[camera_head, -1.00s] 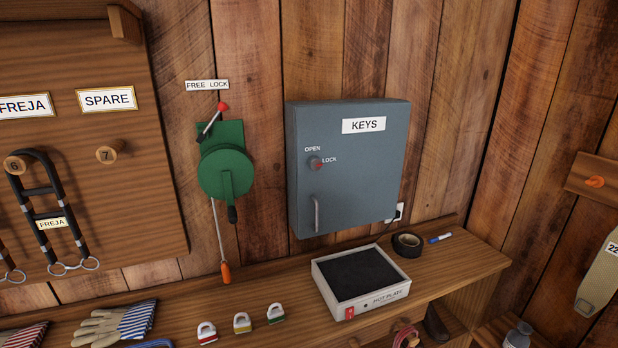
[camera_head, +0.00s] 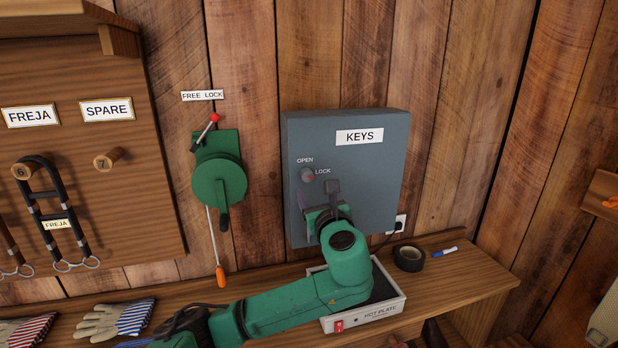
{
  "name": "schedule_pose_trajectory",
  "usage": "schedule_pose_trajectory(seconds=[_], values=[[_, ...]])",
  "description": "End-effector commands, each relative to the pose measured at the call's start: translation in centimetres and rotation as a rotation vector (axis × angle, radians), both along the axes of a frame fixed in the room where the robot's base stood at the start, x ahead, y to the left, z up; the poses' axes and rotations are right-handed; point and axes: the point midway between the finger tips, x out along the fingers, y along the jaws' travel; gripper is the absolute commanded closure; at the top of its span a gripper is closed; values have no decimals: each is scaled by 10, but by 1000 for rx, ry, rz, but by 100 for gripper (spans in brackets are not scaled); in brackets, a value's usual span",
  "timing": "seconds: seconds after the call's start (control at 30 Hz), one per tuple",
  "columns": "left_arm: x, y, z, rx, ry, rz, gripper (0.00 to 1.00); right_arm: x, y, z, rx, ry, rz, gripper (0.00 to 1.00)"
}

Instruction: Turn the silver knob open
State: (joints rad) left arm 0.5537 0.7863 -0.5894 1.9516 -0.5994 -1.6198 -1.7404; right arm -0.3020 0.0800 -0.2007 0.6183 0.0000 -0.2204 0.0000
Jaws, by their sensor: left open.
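The silver knob (camera_head: 308,174) is small and round with a red mark. It sits on the door of the grey key cabinet (camera_head: 375,170), below the word OPEN and left of the word LOCK. Its red mark looks turned toward LOCK. My left gripper (camera_head: 317,192) is open in front of the cabinet door, just below the knob and apart from it in the picture; the exact depth gap cannot be told. Nothing shows between its fingers. The cabinet's door handle is hidden behind it. My right gripper is not in view.
My left arm passes over the hot plate (camera_head: 391,313) on the wooden bench (camera_head: 470,277). A tape roll (camera_head: 408,258) and a marker (camera_head: 444,252) lie to the right. A green crank winch (camera_head: 219,180) hangs left of the cabinet. Gloves (camera_head: 115,319) lie at the front left.

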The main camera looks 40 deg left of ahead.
Motion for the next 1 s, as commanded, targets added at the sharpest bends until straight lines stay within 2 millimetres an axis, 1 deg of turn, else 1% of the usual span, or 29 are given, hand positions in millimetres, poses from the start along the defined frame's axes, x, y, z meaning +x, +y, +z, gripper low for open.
schedule_pose_trajectory(seconds=[0.03, 0.1, 0.2, 0.3, 0.43, 0.63, 0.67, 0.7, 0.77, 0.8, 0.83, 1.0], values=[[8, 11, 4, 4, 3, 5, 27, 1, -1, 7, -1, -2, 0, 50], [20, 26, 4, 1, 3, 4, 27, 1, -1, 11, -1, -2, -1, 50], [34, 44, 3, 0, 0, 2, 27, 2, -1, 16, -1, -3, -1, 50], [45, 56, 2, -1, 1, 1, 27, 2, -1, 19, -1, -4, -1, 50], [51, 63, 0, -3, -1, -2, 27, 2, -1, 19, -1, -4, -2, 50], [51, 63, -1, -4, -1, -2, 27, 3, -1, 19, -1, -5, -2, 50], [51, 63, -1, -3, 0, -2, 35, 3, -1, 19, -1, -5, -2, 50], [51, 63, -1, -3, 0, -2, 50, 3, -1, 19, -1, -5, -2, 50], [51, 63, -1, -3, 0, -2, 73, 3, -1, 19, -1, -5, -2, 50], [51, 63, -1, -3, 0, -2, 88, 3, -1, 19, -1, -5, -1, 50], [51, 63, -1, -3, 0, -2, 100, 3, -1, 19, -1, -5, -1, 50], [51, 63, -1, -5, -2, -2, 100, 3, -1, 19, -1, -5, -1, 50]])
